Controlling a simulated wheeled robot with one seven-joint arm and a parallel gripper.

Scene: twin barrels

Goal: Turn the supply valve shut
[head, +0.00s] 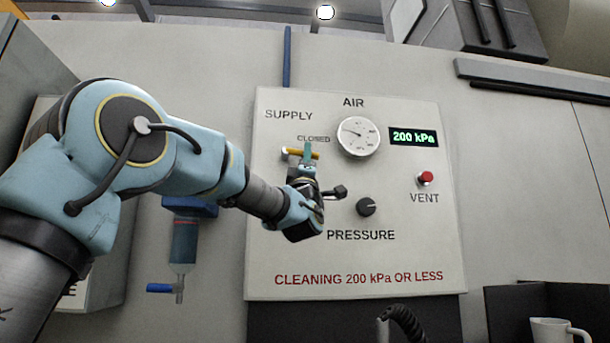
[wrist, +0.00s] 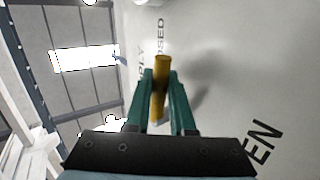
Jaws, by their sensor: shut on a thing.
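The supply valve's yellow handle (head: 299,152) is on the upper left of the air panel, just under the word CLOSED. In the head view it lies roughly level, pointing sideways. My gripper (head: 307,152) reaches it from below, with green fingers at the handle. In the wrist view the yellow handle (wrist: 160,88) stands between the two green fingers of my gripper (wrist: 160,90), which are shut on it. The fingers and wrist hide the valve's body and part of the handle.
The panel (head: 400,255) also carries a round gauge (head: 358,137), a display (head: 414,137) reading 200 kPa, a red vent button (head: 425,179) and a black pressure knob (head: 366,207). A blue filter bowl (head: 184,240) hangs left of the panel. A white mug (head: 555,331) stands at lower right.

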